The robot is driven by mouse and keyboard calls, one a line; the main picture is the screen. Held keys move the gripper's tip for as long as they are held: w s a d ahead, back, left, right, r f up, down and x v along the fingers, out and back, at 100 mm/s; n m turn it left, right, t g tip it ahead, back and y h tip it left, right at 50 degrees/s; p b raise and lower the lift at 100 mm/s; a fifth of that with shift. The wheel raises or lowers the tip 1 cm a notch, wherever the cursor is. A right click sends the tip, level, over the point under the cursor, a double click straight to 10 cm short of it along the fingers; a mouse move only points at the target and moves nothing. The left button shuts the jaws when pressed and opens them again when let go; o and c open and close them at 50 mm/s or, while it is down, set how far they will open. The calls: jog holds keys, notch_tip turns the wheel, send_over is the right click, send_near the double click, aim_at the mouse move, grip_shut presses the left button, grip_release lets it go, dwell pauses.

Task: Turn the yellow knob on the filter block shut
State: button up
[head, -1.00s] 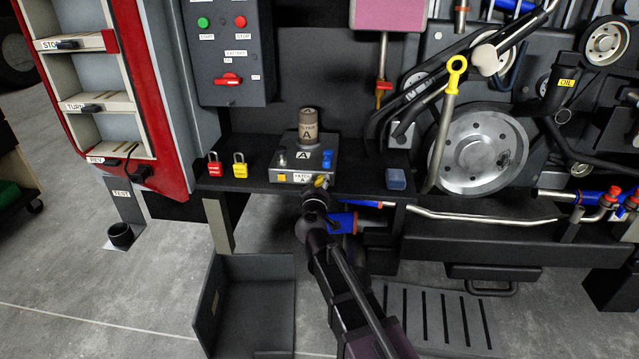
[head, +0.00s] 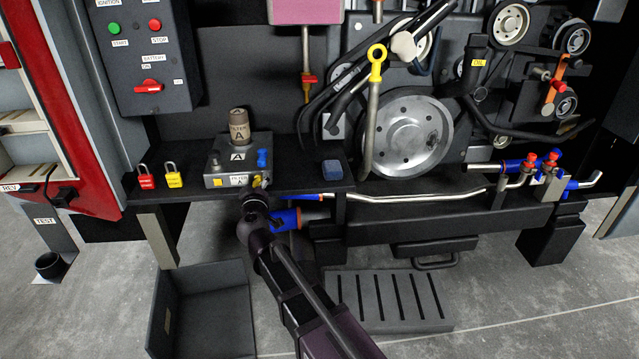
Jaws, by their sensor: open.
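The grey filter block (head: 230,168) sits on the dark shelf, with a brown filter canister (head: 239,126) marked A on top. A small yellow square piece (head: 218,182) is on its front left, beside a white label. A blue fitting (head: 262,158) stands at its right. Another small yellowish part shows at the front right corner, right by my gripper; I cannot tell which yellow part is the knob or how it is turned. My gripper (head: 257,186) is open at that corner, seen from behind. Its fingers are tiny and partly hidden, so contact cannot be told.
A red padlock (head: 145,181) and a yellow padlock (head: 173,179) stand left of the block. A blue box (head: 332,167) lies to its right on the shelf. A blue pipe end (head: 285,219) is close beside my arm, under the shelf edge. An open dark bin (head: 210,285) is below.

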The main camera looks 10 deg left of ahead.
jog(key=shift+m, duration=0.4)
jog(key=m, duration=0.3)
jog(key=shift+d, duration=0.1)
jog(key=m, duration=0.3)
jog(key=shift+m, duration=0.4)
jog(key=v, duration=1.4)
jog(key=w+d+r+m+g+h+p, duration=0.1)
jog(key=w+d+r+g+h+p, duration=0.1)
jog(key=d+p, duration=0.3)
jog(key=w+d+r+m+g+h+p, duration=0.2)
jog(key=d+h+p, duration=0.2)
jog(key=d, duration=0.8)
jog(key=w+d+r+m+g+h+p, duration=0.1)
jog(key=w+d+r+g+h+p, duration=0.1)
jog(key=d+p, duration=0.5)
jog(key=shift+d+g+h, duration=0.4)
jog(key=shift+d+g, duration=0.2)
jog(key=shift+d, duration=0.25)
jog(key=shift+w, duration=0.1)
jog(key=shift+c, duration=0.2)
